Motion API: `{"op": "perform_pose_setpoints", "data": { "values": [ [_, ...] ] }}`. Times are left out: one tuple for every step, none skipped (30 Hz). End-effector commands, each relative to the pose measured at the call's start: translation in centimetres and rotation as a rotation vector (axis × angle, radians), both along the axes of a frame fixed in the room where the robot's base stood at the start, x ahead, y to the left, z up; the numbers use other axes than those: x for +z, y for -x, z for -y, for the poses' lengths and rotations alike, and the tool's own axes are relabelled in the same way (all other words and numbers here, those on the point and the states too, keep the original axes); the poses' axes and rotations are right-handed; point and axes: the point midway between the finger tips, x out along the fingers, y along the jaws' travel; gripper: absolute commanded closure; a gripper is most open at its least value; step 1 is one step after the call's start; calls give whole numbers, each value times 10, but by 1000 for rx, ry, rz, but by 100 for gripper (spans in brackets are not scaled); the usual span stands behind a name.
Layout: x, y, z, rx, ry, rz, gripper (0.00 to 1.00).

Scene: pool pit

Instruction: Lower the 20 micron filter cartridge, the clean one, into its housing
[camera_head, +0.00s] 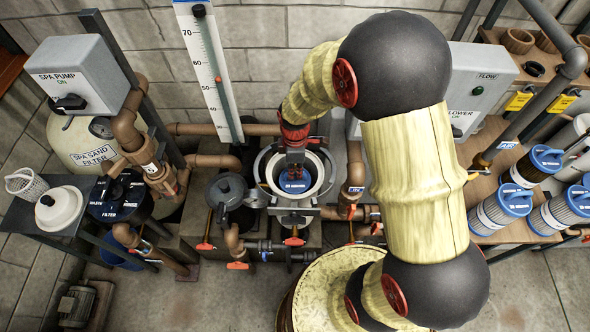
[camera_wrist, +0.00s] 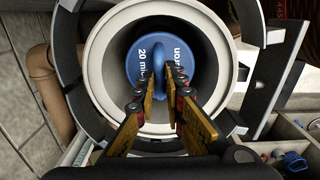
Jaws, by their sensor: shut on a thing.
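The 20 micron cartridge's blue cap (camera_wrist: 152,62) shows in the wrist view inside the round white housing (camera_wrist: 101,58). Its lettering reads "20 mic" on one side. My gripper (camera_wrist: 174,75) is shut on the raised blue handle in the middle of the cap. In the head view my gripper (camera_head: 296,170) points down into the open housing (camera_head: 267,166), and the blue cap (camera_head: 294,184) sits inside the rim. The cartridge body below the cap is hidden. How deep it stands, and whether it touches the bottom, I cannot tell.
Several blue-capped cartridges (camera_head: 499,209) stand on the wooden shelf at the right. A grey lidded pot (camera_head: 228,190) is just left of the housing. Pipes with red valve handles (camera_head: 294,241) run in front. A white lid (camera_head: 60,208) lies on the left table.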

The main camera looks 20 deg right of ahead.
Motion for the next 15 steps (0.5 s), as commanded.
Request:
{"op": "perform_pose_setpoints", "data": {
  "values": [
    [1,-1,0,0,0,1,100],
    [1,-1,0,0,0,1,100],
    [1,-1,0,0,0,1,100],
    [1,-1,0,0,0,1,100],
    [1,-1,0,0,0,1,100],
    [1,-1,0,0,0,1,100],
    [1,-1,0,0,0,1,100],
    [1,-1,0,0,0,1,100],
    [1,-1,0,0,0,1,100],
    [1,-1,0,0,0,1,100],
    [1,-1,0,0,0,1,100],
    [1,-1,0,0,0,1,89],
    [1,-1,0,0,0,1,87],
    [1,-1,0,0,0,1,85],
    [1,-1,0,0,0,1,83]
  ]
}}
